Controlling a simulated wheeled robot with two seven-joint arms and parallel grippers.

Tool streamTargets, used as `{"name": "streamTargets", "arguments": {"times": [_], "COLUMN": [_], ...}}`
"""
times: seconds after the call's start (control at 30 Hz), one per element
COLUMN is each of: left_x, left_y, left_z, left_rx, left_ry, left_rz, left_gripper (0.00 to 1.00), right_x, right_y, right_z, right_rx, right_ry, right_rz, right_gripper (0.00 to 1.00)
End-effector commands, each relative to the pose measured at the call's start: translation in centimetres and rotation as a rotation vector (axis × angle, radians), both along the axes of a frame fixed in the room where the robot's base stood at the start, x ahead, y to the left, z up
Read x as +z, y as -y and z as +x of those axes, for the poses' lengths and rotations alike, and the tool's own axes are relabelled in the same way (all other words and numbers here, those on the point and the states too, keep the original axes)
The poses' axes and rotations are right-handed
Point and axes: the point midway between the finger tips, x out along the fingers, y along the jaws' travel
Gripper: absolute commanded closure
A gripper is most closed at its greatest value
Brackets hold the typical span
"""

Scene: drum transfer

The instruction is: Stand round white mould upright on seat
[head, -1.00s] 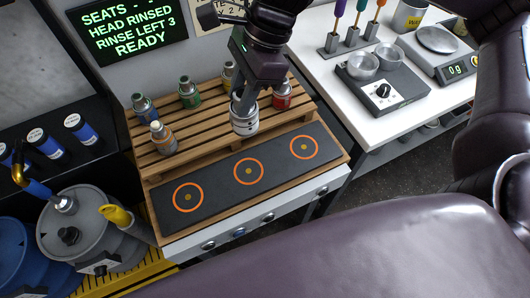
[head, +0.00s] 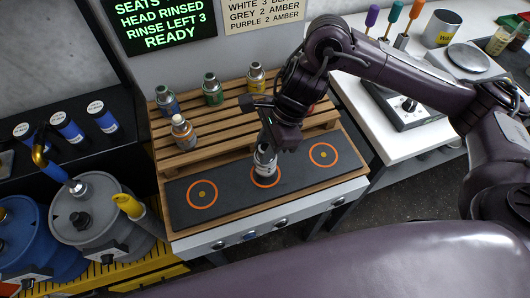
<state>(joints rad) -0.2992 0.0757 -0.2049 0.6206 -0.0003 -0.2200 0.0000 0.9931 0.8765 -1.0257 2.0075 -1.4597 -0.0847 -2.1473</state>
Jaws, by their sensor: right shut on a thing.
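The round white mould (head: 264,162) is a small pale cylinder with dark markings. My right gripper (head: 267,147) is shut on its upper part from above and hides its top. The mould is close to upright over the middle seat (head: 267,184), an orange ring on the dark mat. Its base lies inside the ring in the picture; I cannot tell whether it touches the mat. The left seat (head: 202,194) and the right seat (head: 323,154) are empty. My left gripper is out of view.
Behind the mat, a slatted wooden rack (head: 229,128) holds several small bottles, including a grey one (head: 183,133) and a green one (head: 212,90). Drums (head: 90,212) stand at left. A white bench (head: 369,124) with a scale is at right. A sign (head: 163,22) hangs behind.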

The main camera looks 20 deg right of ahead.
Motion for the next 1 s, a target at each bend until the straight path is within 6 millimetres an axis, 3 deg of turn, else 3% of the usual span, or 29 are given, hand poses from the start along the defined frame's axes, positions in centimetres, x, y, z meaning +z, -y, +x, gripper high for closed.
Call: {"name": "streamTargets", "arguments": {"times": [0.2, 0.67, 0.7, 0.83, 1.0], "left_x": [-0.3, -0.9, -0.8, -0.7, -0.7], "left_y": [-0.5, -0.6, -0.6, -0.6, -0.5], "left_z": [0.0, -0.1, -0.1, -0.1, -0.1], "left_rx": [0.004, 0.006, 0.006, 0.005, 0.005], "left_ry": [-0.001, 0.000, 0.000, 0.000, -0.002], "left_rz": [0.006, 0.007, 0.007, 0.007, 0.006], "left_gripper": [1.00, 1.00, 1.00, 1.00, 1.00], "right_x": [-2.7, -3.4, -3.3, -3.3, -3.3], "right_y": [-0.1, 0.0, 0.0, 0.0, 0.0], "right_z": [-0.1, 0.0, 0.0, 0.0, 0.0], "right_rx": [-0.001, 0.000, 0.000, 0.000, 0.000], "right_ry": [-0.004, 0.000, -0.001, -0.002, -0.002], "right_rz": [0.002, 0.001, 0.000, 0.000, 0.000], "right_gripper": [1.00, 1.00, 0.67, 0.50, 0.49]}}
